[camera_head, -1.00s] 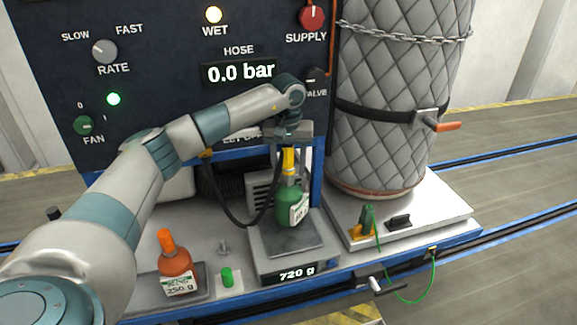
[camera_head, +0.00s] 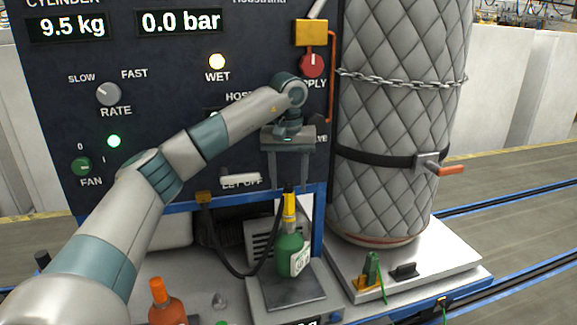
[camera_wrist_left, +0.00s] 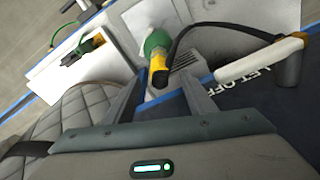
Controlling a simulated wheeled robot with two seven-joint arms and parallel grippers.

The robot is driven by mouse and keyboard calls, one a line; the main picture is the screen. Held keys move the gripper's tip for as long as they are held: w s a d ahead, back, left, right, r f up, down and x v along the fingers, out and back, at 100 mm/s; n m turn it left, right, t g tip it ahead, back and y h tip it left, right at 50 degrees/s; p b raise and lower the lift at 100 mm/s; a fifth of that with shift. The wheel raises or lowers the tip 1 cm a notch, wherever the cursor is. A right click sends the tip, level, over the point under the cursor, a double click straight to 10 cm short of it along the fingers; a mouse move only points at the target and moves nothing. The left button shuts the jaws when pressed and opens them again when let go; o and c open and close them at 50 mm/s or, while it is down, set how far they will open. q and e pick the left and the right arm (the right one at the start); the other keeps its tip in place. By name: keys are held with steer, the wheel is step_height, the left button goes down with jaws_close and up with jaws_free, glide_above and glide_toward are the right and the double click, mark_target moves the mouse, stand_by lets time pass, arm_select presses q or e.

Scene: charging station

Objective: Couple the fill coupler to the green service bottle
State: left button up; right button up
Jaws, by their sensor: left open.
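The green service bottle (camera_head: 292,255) stands upright on the scale plate. The yellow fill coupler (camera_head: 289,207) sits upright on its neck, with a black hose looping away to the left. In the left wrist view the coupler (camera_wrist_left: 159,72) is in line with the top of the green bottle (camera_wrist_left: 156,43). Whether it is locked on, I cannot tell. My left gripper (camera_head: 288,181) is open, pointing down, with its fingertips just above the coupler. In the left wrist view my left gripper (camera_wrist_left: 162,84) shows nothing held between its fingers. My right gripper is not in view.
The scale (camera_head: 292,290) stands on the bench, with an orange bottle (camera_head: 164,303) to its left. A quilted cylinder (camera_head: 395,120) with a chain stands close on the right. The control panel (camera_head: 60,130) rises behind the arm. The hose (camera_head: 236,272) hangs beside the green bottle.

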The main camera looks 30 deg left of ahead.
arm_select(q)
steer(key=r, duration=0.6)
steer(key=shift+s+d+r+b, duration=0.2)
steer(key=shift+s+b, duration=0.1)
steer(key=shift+b, duration=0.1)
stand_by(0.5)
